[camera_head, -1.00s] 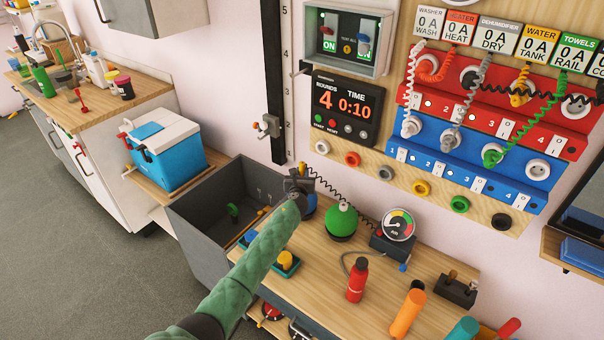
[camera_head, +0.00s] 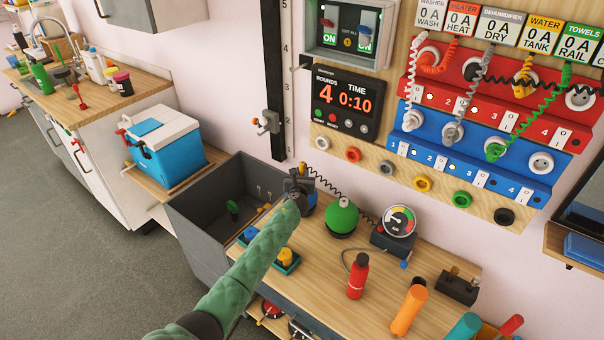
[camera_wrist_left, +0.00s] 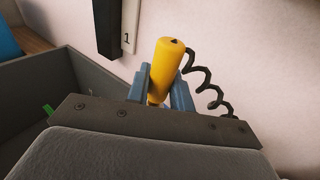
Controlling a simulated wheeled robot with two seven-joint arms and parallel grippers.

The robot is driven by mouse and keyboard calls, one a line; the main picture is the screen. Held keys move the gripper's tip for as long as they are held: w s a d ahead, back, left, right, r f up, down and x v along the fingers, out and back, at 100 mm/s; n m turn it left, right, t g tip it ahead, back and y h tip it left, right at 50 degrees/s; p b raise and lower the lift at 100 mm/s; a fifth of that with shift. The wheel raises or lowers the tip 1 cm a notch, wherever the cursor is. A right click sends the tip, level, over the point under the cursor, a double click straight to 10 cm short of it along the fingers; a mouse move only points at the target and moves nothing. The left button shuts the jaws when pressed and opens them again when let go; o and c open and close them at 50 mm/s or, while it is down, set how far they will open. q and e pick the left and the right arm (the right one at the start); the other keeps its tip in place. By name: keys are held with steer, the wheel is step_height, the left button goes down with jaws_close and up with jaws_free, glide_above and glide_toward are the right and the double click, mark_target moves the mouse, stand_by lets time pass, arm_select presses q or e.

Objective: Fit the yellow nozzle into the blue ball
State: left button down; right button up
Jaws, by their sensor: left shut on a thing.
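My left gripper (camera_head: 299,184) is shut on the yellow nozzle (camera_wrist_left: 169,67), which stands up between the fingers, slightly tilted, in the left wrist view. A dark coiled cord (camera_wrist_left: 207,78) runs beside the nozzle. In the head view only a small yellow part of the nozzle shows above the gripper. A blue rounded thing, likely the blue ball (camera_head: 310,204), shows just below and behind the gripper, mostly hidden. I cannot tell whether the nozzle touches it. My right gripper is not in view.
A green ball (camera_head: 342,218) on a dark base and a round gauge (camera_head: 399,219) stand to the right on the wooden bench. A red bottle (camera_head: 357,276) stands nearer. A grey open bin (camera_head: 190,226) lies left. A wall panel holds several plugs and coiled cords.

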arm_select(q)
steer(key=c, duration=1.1)
jaws_free()
steer(key=shift+c, duration=0.2)
steer(key=shift+s, duration=0.1)
steer(key=s, duration=0.7)
steer(key=shift+s+a+r, duration=0.25)
steer(key=shift+a+r, duration=0.15)
